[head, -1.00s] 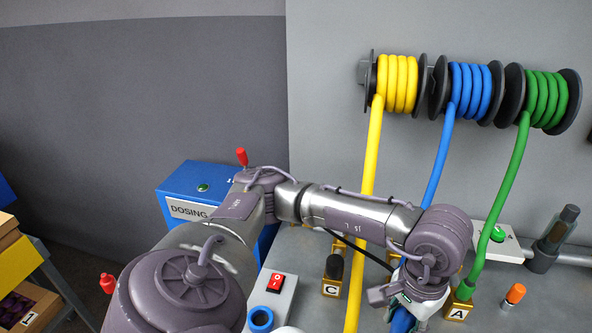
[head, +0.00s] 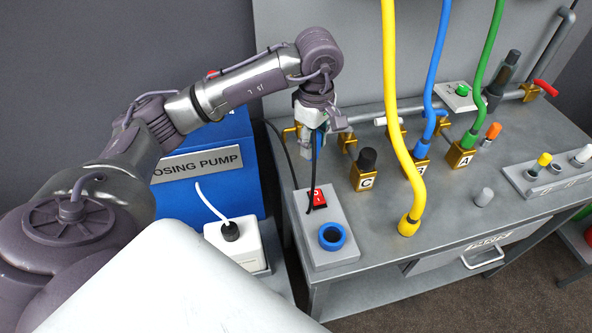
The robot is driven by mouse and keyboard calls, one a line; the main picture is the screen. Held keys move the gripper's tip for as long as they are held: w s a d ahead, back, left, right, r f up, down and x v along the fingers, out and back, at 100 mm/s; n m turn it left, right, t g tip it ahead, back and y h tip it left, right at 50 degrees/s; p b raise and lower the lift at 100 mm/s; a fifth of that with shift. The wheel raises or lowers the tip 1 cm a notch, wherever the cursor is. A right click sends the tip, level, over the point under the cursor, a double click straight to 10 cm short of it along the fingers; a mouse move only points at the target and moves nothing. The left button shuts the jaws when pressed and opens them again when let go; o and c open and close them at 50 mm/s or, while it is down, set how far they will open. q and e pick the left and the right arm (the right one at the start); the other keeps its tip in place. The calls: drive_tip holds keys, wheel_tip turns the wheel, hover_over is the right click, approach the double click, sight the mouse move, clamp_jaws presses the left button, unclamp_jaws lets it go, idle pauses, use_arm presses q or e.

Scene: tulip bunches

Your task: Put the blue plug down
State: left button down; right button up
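The left gripper (head: 316,143) hangs pointing down above the grey box with a red switch (head: 317,197), behind and above the blue ring (head: 332,236). A narrow blue part, the blue plug (head: 318,145), shows between its fingers, which look shut on it. Most of the plug is hidden by the fingers. The blue hose (head: 437,60) runs down to the brass socket B (head: 415,166). The right gripper is not in view.
The green hose ends at socket A (head: 461,157). The blue dosing pump (head: 215,180) stands left. A grey cap (head: 485,197) is right.

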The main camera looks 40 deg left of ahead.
use_arm(q)
drive_tip(key=w+a+f+n, duration=0.1)
drive_tip(key=f+n, duration=0.1)
drive_tip(key=w+a+f+n, duration=0.1)
drive_tip(key=a+f+n, duration=0.1)
drive_tip(key=f+n, duration=0.1)
drive_tip(key=w+a+f+n, duration=0.1)
drive_tip(key=f+n, duration=0.1)
drive_tip(key=n, duration=0.1)
drive_tip(key=shift+w+a+f, duration=0.1)
drive_tip(key=shift+a+f, duration=0.05)
drive_tip(key=shift+a, duration=0.2)
wheel_tip(320, 180, down, 4)
drive_tip(key=shift+r+p, duration=0.2)
drive_tip(key=shift+p, duration=0.5)
drive_tip(key=shift+f, duration=0.35)
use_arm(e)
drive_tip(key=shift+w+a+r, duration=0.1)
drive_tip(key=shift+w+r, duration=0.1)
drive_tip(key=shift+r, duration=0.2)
use_arm(q)
drive_tip(key=shift+f, duration=0.1)
